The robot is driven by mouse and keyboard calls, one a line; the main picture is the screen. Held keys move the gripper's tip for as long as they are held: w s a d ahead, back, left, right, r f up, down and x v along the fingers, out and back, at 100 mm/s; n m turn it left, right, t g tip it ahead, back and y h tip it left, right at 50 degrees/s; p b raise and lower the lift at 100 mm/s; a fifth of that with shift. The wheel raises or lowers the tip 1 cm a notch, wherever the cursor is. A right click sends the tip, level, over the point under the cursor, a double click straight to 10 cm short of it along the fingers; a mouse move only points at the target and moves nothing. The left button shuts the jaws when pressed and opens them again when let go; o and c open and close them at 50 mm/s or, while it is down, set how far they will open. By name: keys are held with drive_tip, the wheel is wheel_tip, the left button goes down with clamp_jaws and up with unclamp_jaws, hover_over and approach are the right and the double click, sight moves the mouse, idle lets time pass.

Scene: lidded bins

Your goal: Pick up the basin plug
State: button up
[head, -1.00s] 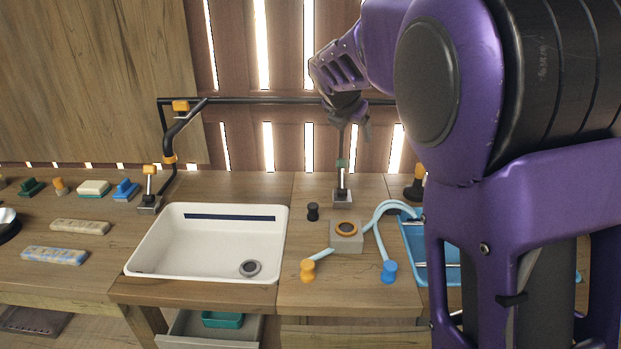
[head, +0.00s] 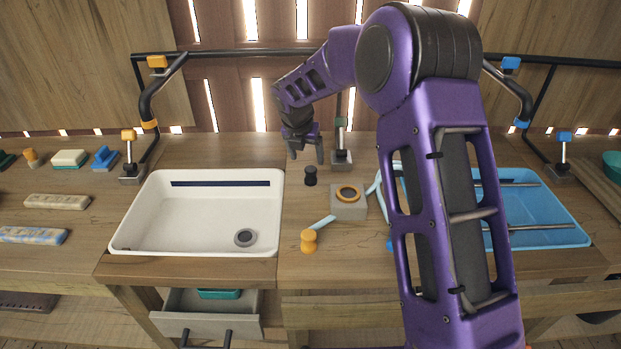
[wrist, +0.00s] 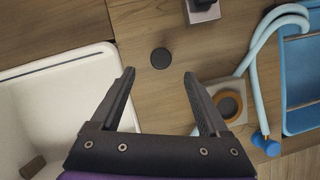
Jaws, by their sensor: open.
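The basin plug, a small black knobbed piece (head: 311,176), stands upright on the wooden counter just right of the white basin (head: 140,212). In the wrist view it shows from above as a dark round disc (wrist: 160,58), in line with the gap between the fingers and beyond their tips. My gripper (head: 306,156) is open and empty, above and apart from the plug. In the wrist view both fingers of my gripper (wrist: 159,73) point toward it.
A grey block with an orange ring (head: 348,202) and a pale blue hose with an orange end (head: 309,240) lie right of the plug. A tap post (head: 341,157) stands behind. A blue basin (head: 545,205) is at right. Counter around the plug is clear.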

sight(310, 169)
drive_tip(key=b+x, duration=0.1)
drive_tip(key=x, duration=0.7)
drive_tip(key=shift+r, duration=0.1)
clamp_jaws()
